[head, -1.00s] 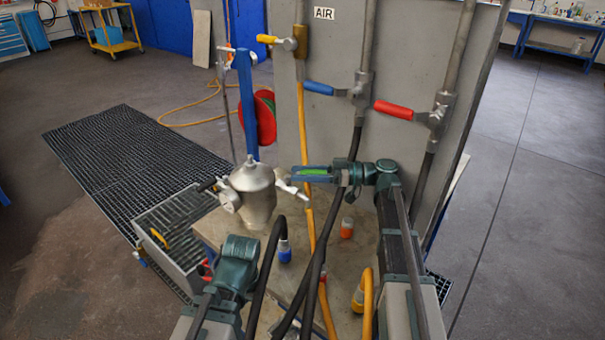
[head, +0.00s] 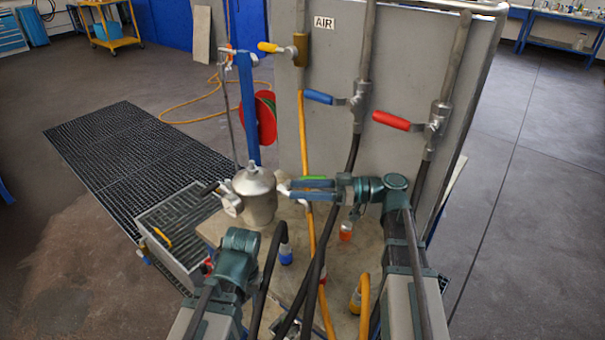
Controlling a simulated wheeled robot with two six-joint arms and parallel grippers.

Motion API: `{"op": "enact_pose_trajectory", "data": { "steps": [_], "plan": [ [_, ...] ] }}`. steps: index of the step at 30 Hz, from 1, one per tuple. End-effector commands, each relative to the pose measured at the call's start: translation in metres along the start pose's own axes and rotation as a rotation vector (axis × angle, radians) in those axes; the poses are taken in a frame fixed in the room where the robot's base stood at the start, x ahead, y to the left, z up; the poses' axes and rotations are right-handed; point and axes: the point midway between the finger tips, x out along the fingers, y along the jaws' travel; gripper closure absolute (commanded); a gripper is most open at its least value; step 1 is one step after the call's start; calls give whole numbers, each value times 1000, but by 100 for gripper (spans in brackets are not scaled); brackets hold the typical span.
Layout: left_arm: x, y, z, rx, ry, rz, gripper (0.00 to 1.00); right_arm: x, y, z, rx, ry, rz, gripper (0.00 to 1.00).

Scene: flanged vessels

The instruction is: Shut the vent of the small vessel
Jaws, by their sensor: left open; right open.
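The small vessel (head: 255,200) is a grey metal pot with a domed lid and a top knob, upright on the bench. A pale fitting (head: 283,189) sticks out of its right side, apparently the vent; its lever is largely covered by my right gripper, so its position cannot be told. My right gripper (head: 289,189) is open, its fingers pointing left at this fitting, with a gap between them. Whether they touch it cannot be told. My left gripper (head: 208,266) is low at the left, mostly hidden by its own wrist, left of and below the vessel.
A grey panel (head: 400,70) stands behind, with yellow (head: 269,47), blue (head: 318,97) and red (head: 391,121) valve handles. A blue post (head: 247,105) rises behind the vessel. Dark and yellow hoses cross the bench front. A grated box (head: 175,235) stands at left.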

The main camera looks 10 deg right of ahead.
Motion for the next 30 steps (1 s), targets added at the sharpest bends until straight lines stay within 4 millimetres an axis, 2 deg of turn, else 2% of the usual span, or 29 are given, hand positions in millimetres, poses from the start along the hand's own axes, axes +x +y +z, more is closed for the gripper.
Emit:
{"op": "enact_pose_trajectory", "data": {
  "steps": [1, 7, 11, 19, 22, 25, 28, 30],
  "plan": [
    [-2, 0, 0, 0, 0, 0, 44, 0, -19, 1, 0, 0, 1, 44],
    [-6, 0, 0, 0, 0, 0, 44, 0, -58, 6, 0, 0, -1, 44],
    [-6, -1, 0, 0, 0, 0, 44, 0, -68, 7, 0, 0, -1, 44],
    [-6, -1, 0, 0, 0, 0, 44, -1, -68, 7, 0, 0, -1, 44],
    [-10, -1, 1, 0, 0, 0, 44, 0, -67, 5, 0, -8, 4, 62],
    [-28, -3, 2, 0, 0, 0, 44, 2, -64, -2, -2, -53, 34, 80],
    [-58, -6, 4, -1, 0, 0, 44, 3, -57, -11, -11, -153, 96, 98],
    [-83, -8, 5, -2, 0, 0, 44, 2, -49, -16, -24, -247, 152, 100]
  ]
}}
